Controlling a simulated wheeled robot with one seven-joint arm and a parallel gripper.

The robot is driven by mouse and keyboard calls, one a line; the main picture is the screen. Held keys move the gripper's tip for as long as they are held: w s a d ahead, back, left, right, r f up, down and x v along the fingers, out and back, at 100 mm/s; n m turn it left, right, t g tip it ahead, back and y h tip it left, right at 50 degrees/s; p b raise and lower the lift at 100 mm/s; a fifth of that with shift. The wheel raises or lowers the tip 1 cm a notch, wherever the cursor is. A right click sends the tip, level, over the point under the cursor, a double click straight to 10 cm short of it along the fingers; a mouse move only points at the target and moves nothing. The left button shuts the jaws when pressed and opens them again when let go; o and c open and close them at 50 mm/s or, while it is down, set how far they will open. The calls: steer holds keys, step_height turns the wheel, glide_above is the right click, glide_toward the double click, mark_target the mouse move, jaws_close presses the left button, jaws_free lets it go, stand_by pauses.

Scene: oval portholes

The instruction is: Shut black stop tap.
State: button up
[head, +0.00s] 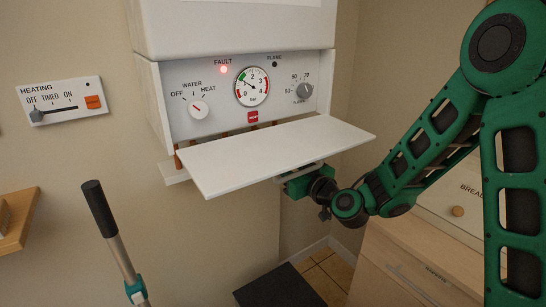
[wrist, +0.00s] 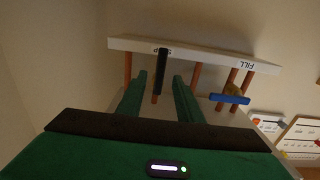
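The black stop tap (wrist: 162,68) shows in the wrist view as a dark lever lying in line with a copper pipe, below a white strip with a partly covered label. My gripper (wrist: 160,76) is open, with one green finger on each side of the lever in the picture. Gaps show between the lever and both fingers; I cannot tell how deep the lever sits between them. In the head view my gripper (head: 298,186) is under the boiler's lowered white flap, which hides the tap and the fingertips.
A blue lever (wrist: 230,98) lies across pipes near the FILL label, right of my gripper. The white flap (head: 275,155) juts out above my gripper. The boiler panel (head: 215,115) has a lit red FAULT lamp (head: 224,70). A drawer cabinet (head: 410,270) stands at lower right.

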steer(key=shift+x, duration=2.35)
steer(key=shift+c, duration=0.4)
jaws_close()
